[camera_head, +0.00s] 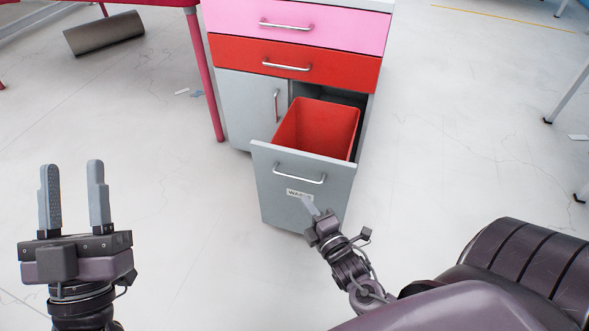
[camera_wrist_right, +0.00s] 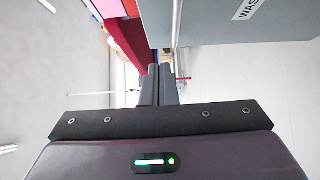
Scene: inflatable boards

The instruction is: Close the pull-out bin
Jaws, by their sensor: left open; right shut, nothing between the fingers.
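The pull-out bin (camera_head: 303,213) is a grey front panel with a silver handle (camera_head: 299,176) and a label reading "WAS…". It stands pulled out from the cabinet (camera_head: 243,105), with a red bin bucket (camera_head: 320,128) showing behind the panel. My right gripper (camera_head: 307,203) is shut and empty, in front of the panel just below the label; I cannot tell whether it touches. In the right wrist view its fingers (camera_wrist_right: 159,85) are together, with the grey panel (camera_wrist_right: 230,22) above them. My left gripper (camera_head: 72,195) is open and empty, pointing up over the floor at the left.
Above the bin are a red drawer (camera_head: 330,67) and a pink drawer (camera_head: 345,24), both shut. A red table leg (camera_head: 205,80) stands left of the cabinet. A grey cylinder (camera_head: 104,33) lies on the floor at the upper left.

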